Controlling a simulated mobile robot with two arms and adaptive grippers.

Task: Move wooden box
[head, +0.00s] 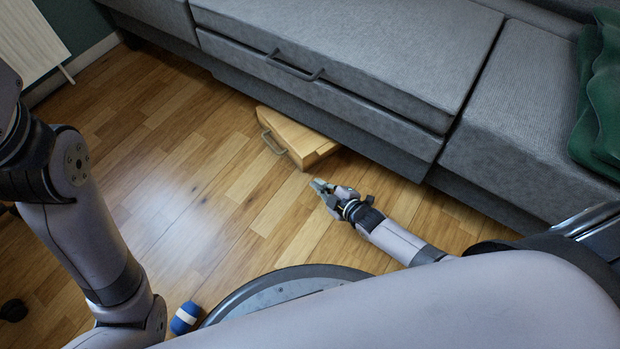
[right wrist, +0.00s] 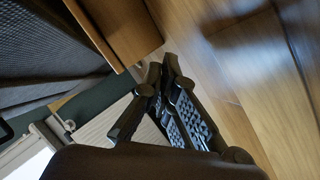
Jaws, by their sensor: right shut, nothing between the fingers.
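The wooden box (head: 292,137) lies on the floor, partly under the grey sofa, with a metal handle on its near left side. Its far part is hidden beneath the sofa. My right gripper (head: 318,186) is just in front of the box's near right corner, low over the floor, shut and empty. In the right wrist view the fingers (right wrist: 170,72) show close to a corner of the box (right wrist: 125,30); I cannot tell whether they touch it. Of my left arm only links show at the left; its gripper is out of view.
The grey sofa (head: 350,75) with a drawer handle overhangs the box. A green cloth (head: 597,95) lies on it at the right. A blue and white object (head: 185,317) lies on the floor near my base. The wooden floor (head: 165,180) left of the box is clear.

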